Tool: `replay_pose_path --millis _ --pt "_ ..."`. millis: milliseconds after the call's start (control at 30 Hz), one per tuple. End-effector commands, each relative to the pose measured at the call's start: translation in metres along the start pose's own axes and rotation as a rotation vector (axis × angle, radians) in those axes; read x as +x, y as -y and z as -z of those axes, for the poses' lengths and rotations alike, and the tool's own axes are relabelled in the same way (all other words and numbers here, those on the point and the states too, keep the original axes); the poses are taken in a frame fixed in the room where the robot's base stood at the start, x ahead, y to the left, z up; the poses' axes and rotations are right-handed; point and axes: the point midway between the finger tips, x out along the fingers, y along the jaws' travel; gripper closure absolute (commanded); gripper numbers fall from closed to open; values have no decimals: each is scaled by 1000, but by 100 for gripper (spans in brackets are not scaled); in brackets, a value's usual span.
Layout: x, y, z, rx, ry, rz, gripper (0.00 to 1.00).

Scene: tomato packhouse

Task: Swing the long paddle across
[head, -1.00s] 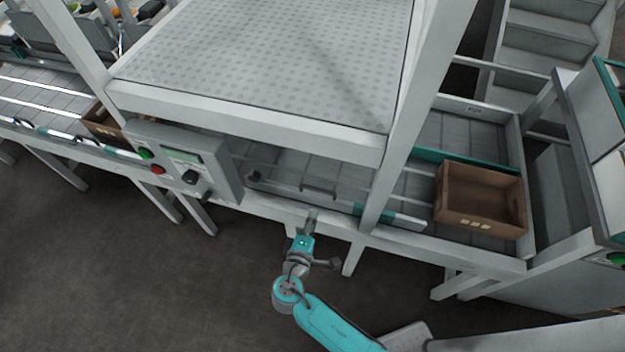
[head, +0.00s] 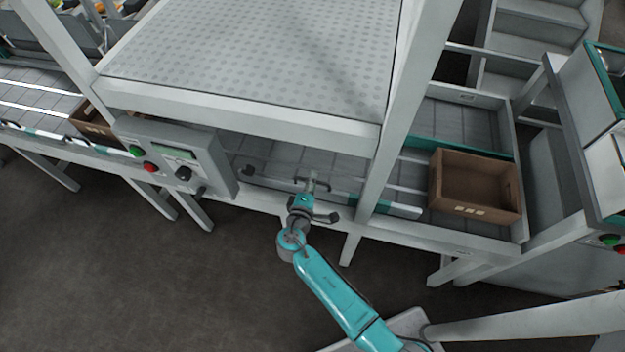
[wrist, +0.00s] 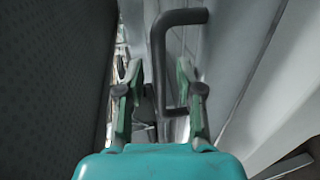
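The long paddle (head: 345,200) is a pale bar with a teal band near its right part. It lies along the conveyor under the raised platform, with a dark pivot (head: 248,171) at its left end. Its dark bracket handle (head: 298,180) is at my gripper (head: 311,178). In the wrist view the grey handle (wrist: 158,60) stands ahead, with its grip bar in the gap between the two fingers of my gripper (wrist: 158,75). The fingers are apart and I see no clear contact with the bar. My gripper partly hides the handle in the head view.
A brown crate (head: 475,208) sits on the conveyor at right, and another (head: 92,122) at left. A control box (head: 180,155) with green and red buttons is left of my arm. The platform (head: 250,110) overhangs the conveyor; a post (head: 400,125) stands right of my gripper.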

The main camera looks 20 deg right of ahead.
Motion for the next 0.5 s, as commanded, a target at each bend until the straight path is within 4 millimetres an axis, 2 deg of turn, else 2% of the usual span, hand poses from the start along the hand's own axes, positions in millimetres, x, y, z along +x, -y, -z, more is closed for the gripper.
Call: replay_pose_path --millis 300,333,467,500 --pt "3 0 0 0 -1 0 64" --pt "3 0 0 0 -1 0 66" --pt "3 0 0 0 -1 0 98" --pt "3 0 0 0 -1 0 100"
